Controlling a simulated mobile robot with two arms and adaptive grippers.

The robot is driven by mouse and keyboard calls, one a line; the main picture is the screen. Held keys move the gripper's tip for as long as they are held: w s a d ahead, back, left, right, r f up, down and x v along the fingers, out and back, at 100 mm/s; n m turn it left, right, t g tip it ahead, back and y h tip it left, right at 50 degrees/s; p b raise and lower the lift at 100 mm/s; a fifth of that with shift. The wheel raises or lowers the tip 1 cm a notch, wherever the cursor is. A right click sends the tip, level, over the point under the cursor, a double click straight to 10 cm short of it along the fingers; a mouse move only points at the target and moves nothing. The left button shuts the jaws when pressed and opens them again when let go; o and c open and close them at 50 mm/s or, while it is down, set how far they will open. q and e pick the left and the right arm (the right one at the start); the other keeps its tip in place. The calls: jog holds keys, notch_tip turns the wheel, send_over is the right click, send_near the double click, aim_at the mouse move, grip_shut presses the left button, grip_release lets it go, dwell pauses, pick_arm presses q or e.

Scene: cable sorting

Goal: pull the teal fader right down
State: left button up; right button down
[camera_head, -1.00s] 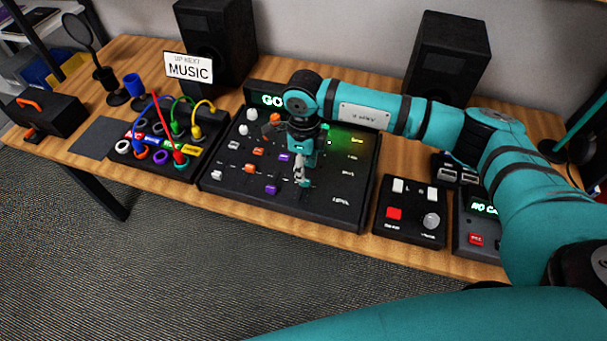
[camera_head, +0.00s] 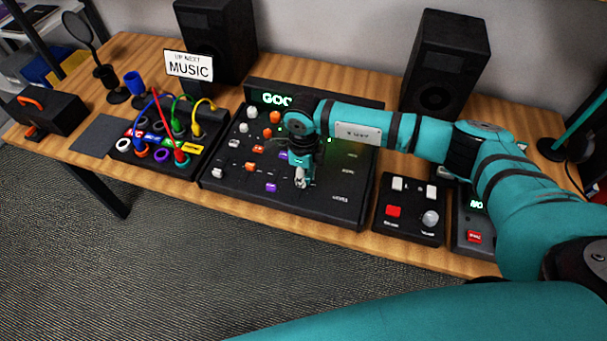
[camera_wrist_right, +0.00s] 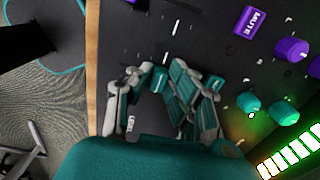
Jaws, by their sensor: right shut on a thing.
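The teal fader (camera_wrist_right: 158,79) shows in the right wrist view as a small teal cap on the black mixer (camera_head: 225,181), close to its front edge. My right gripper (camera_wrist_right: 156,75) is shut on it, with one fingertip on either side of the cap. In the head view my right gripper (camera_head: 300,184) points down at the front part of the mixer, and the fingers hide the fader there. My left gripper is not in view.
A purple MUTE button (camera_wrist_right: 250,21) and teal knobs (camera_wrist_right: 284,113) are on the mixer beside my gripper. A cable patch box (camera_head: 150,155) stands left of the mixer, and a box with a red button (camera_head: 410,215) stands right. Two speakers (camera_head: 440,65) stand behind.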

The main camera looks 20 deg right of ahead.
aim_at(299, 197)
jog(key=shift+s+a+p, duration=0.2)
jog(key=shift+s+a, duration=0.45)
jog(key=shift+s, duration=0.25)
jog(key=shift+s+a+p, duration=0.15)
jog(key=shift+s+a, duration=0.45)
jog(key=shift+s, duration=0.3)
jog(key=c, duration=1.3)
grip_release()
notch_tip(299, 197, up, 12)
